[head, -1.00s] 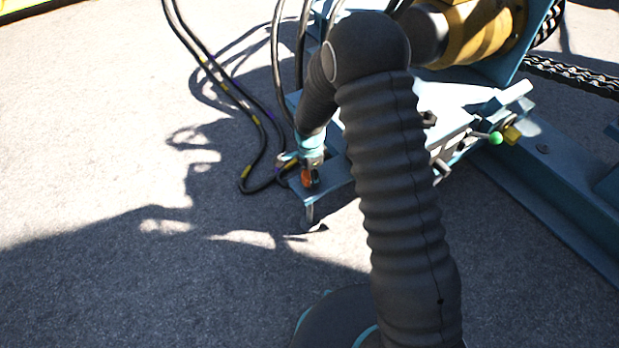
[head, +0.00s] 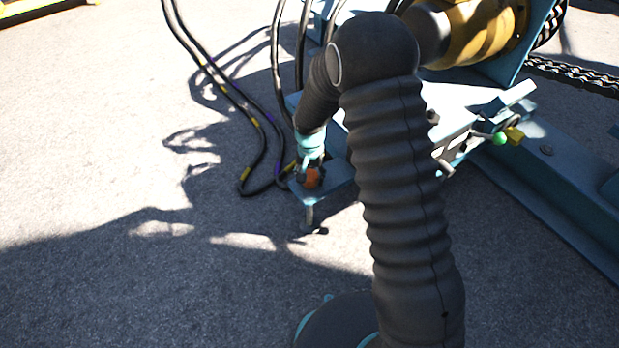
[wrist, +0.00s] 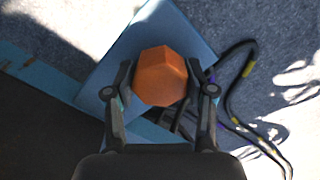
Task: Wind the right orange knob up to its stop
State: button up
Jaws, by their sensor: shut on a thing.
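The orange knob (wrist: 161,76) is faceted and sits on a blue plate (wrist: 185,35) of the machine. In the wrist view the two dark fingers of my gripper (wrist: 162,88) stand on either side of it, shut on it. In the head view the knob (head: 312,178) shows at the tip of my gripper (head: 310,174), near the corner of the blue plate (head: 322,198). The far finger and the knob's base are partly hidden in the head view.
Black cables (head: 262,130) with yellow and purple bands hang down to the ground left of the plate. A yellow drum part (head: 480,30) is above. Open ground lies left.

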jog(key=n, duration=0.4)
jog(key=shift+s+f+n+b, duration=0.1)
jog(key=shift+s+n+b, duration=0.05)
jog(key=shift+n+b, duration=0.2)
jog(key=shift+n, duration=1.95)
jog(key=o, duration=1.1)
jog(key=shift+a, duration=0.1)
